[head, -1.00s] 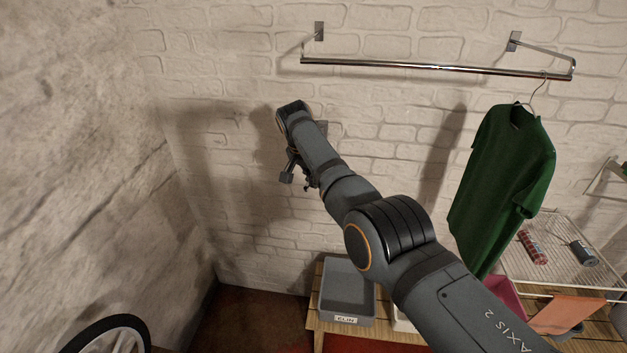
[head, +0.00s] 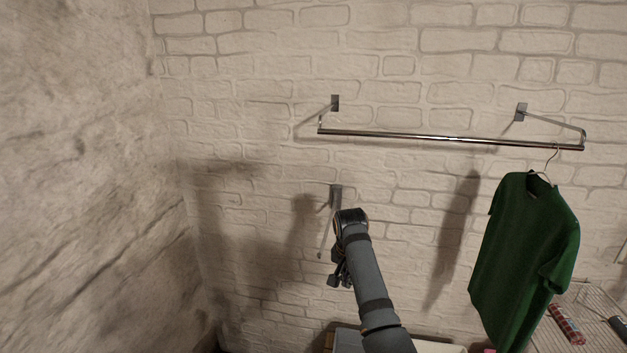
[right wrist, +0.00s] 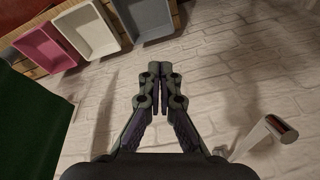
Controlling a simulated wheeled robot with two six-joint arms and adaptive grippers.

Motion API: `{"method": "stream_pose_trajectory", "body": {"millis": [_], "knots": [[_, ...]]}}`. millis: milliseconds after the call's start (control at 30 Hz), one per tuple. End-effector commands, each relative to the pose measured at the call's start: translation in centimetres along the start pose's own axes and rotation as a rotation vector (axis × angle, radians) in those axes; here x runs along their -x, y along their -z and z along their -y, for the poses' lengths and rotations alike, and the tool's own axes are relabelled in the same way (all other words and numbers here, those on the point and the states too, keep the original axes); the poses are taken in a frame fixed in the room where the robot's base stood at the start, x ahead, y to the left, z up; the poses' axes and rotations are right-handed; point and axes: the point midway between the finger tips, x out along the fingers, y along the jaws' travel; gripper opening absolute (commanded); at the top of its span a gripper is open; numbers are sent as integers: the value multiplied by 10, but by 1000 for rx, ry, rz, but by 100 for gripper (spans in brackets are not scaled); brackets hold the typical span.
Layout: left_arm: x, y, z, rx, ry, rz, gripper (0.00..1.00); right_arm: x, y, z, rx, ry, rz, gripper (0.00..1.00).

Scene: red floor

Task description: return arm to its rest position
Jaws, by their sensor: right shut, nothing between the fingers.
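My right arm (head: 367,285) reaches up from the bottom of the head view, in front of the white brick wall. My right gripper (head: 336,280) hangs below the wrist, small and partly hidden there. In the right wrist view the right gripper (right wrist: 160,72) is shut, with its fingertips together and nothing between them. It points toward the wall and the trays. My left gripper is not in view.
A green shirt (head: 526,255) hangs on a chrome rail (head: 440,138) right of the arm. A wall bracket (head: 335,196) is close behind the wrist. Pink (right wrist: 47,48), white (right wrist: 88,32) and grey (right wrist: 146,16) trays show in the wrist view. Left of the arm is free.

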Motion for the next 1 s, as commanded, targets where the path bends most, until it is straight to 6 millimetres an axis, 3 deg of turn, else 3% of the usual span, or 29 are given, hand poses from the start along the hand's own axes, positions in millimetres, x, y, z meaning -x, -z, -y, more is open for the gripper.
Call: {"method": "stream_pose_trajectory", "body": {"millis": [33,133,200,333,433,600,1000], "knots": [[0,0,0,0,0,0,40,-29,-11,-28,5,4,11,0],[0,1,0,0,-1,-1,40,-70,-37,-81,43,12,12,0],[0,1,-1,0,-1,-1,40,-91,-59,-121,81,10,5,0],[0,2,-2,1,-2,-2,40,-110,-108,-191,179,-1,-19,0],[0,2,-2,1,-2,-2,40,-108,-142,-231,265,-11,-37,0],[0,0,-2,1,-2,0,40,-92,-184,-271,385,-19,-56,0],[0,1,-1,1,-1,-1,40,-43,-250,-314,612,-8,-74,0]]}}
